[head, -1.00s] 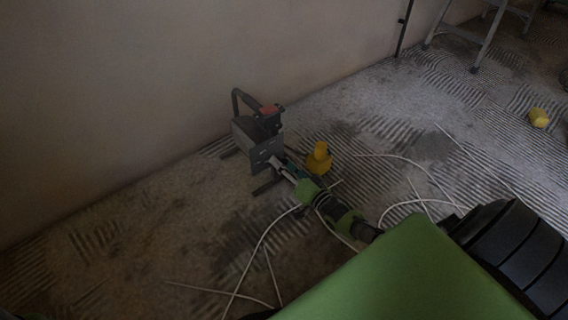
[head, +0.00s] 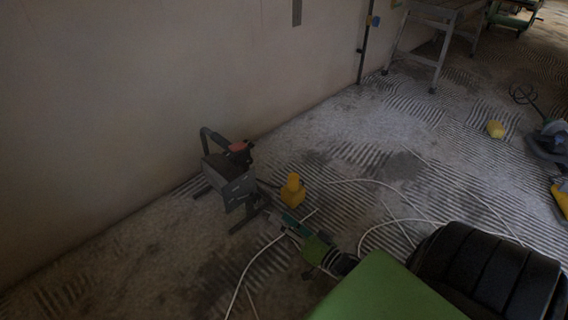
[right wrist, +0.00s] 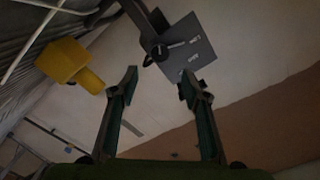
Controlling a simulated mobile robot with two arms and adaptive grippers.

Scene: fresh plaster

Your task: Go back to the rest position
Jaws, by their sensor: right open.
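My right gripper (head: 281,219) shows in the head view at the end of my arm, low and right of the middle. In the right wrist view my right gripper (right wrist: 160,84) has its two teal-lined fingers apart, with nothing between them. A grey machine (head: 229,178) with a black handle and a red part stands on the floor by the wall. The gripper is apart from it, to its lower right. Part of the grey machine (right wrist: 188,48) shows beyond the fingers in the right wrist view. My left gripper is not in view.
A yellow object (head: 293,190) stands beside the grey machine, close to my right gripper; the right wrist view shows it left of the fingers (right wrist: 72,64). White cables (head: 385,222) lie across the ridged floor. A metal-legged table (head: 434,45) stands at the back.

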